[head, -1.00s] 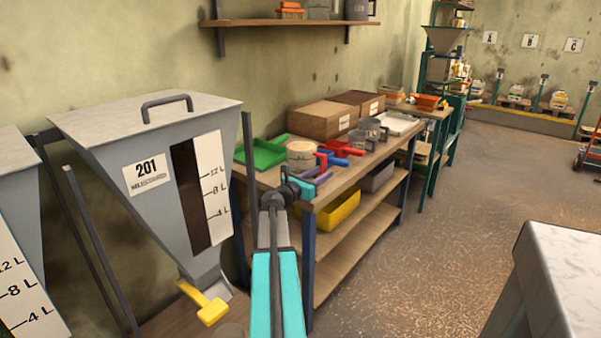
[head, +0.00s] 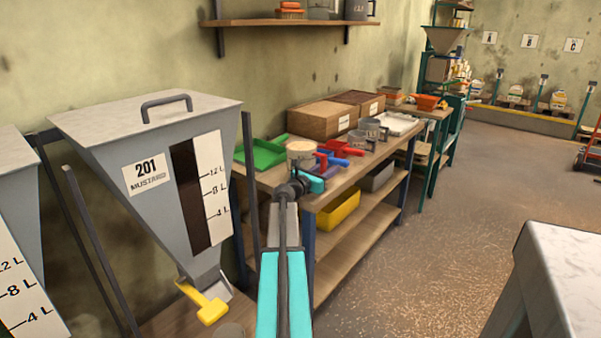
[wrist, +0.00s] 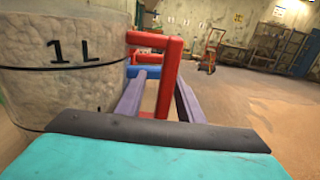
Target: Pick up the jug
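The jug (wrist: 58,85) is a clear container marked 1 L with pale, lumpy contents and a red handle on its right side. It fills the left of the wrist view. In the head view the jug (head: 301,152) stands upright on the workbench. My gripper (wrist: 160,92) is open, with its two fingers pointing forward just right of the jug body. The upright bar of the red handle shows between the fingers, and I cannot tell whether they touch it. In the head view my gripper (head: 318,170) is at the bench's near edge, partly hiding the handle.
A blue handle (wrist: 146,72) shows behind the red one. The hopper marked 201 (head: 100,130) stands left. Open floor lies right of the bench.

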